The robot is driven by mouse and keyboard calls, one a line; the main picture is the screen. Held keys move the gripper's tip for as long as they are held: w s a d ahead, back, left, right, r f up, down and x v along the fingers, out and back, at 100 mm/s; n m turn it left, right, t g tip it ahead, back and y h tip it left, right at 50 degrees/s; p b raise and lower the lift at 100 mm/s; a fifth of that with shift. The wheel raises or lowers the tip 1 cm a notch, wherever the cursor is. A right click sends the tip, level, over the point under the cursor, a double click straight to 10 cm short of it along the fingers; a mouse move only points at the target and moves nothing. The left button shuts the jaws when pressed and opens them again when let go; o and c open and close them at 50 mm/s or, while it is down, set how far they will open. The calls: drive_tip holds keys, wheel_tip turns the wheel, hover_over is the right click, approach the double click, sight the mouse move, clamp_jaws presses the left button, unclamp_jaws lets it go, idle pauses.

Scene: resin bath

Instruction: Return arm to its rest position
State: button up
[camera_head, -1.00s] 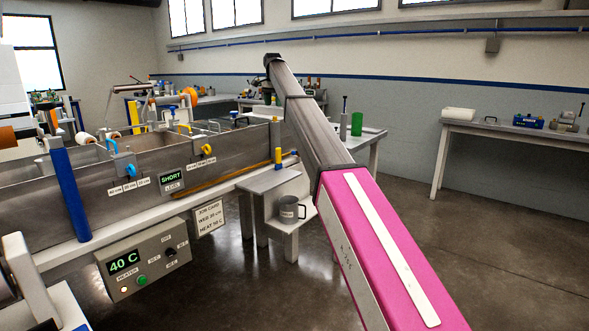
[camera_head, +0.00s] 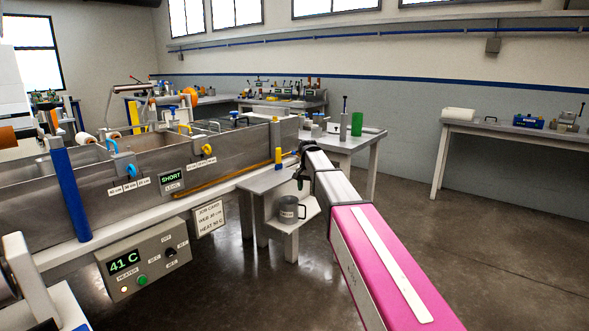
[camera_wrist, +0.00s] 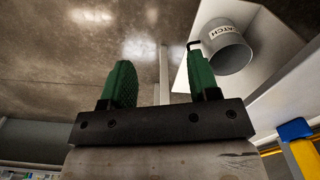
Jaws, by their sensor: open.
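My arm reaches forward from the lower right in the head view, its pink upper link lowest and its grey forearm folded down and foreshortened. My gripper (camera_head: 301,172) is at the far end of the arm, beside the small stand and partly hidden by the forearm. In the wrist view my gripper (camera_wrist: 160,85) shows two green fingers spread wide apart with nothing between them. A grey metal mug (camera_head: 288,210) stands on the stand's lower shelf. In the wrist view the mug (camera_wrist: 226,50) with its label lies right of the fingers, apart from them.
The resin bath (camera_head: 120,190) runs along the left, with a heater box (camera_head: 140,262) reading 41 C and a SHORT display (camera_head: 171,178). The small stand (camera_head: 268,180) is close left of my gripper. A table (camera_head: 475,130) stands far right. Open floor lies right of my arm.

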drive_tip(key=s+d+f+n, duration=0.1)
drive_tip(key=s+d+f, duration=0.3)
drive_tip(key=s+f, duration=0.3)
drive_tip(key=s+d+f+n, duration=0.1)
drive_tip(key=s+d+f, duration=0.4)
drive_tip(key=s, duration=1.2)
drive_tip(key=s+d+f+n, duration=0.2)
drive_tip(key=s+d+f, duration=0.2)
drive_tip(key=s+f, duration=0.7)
drive_tip(key=shift+s+d, duration=0.15)
drive_tip(key=shift+s, duration=0.4)
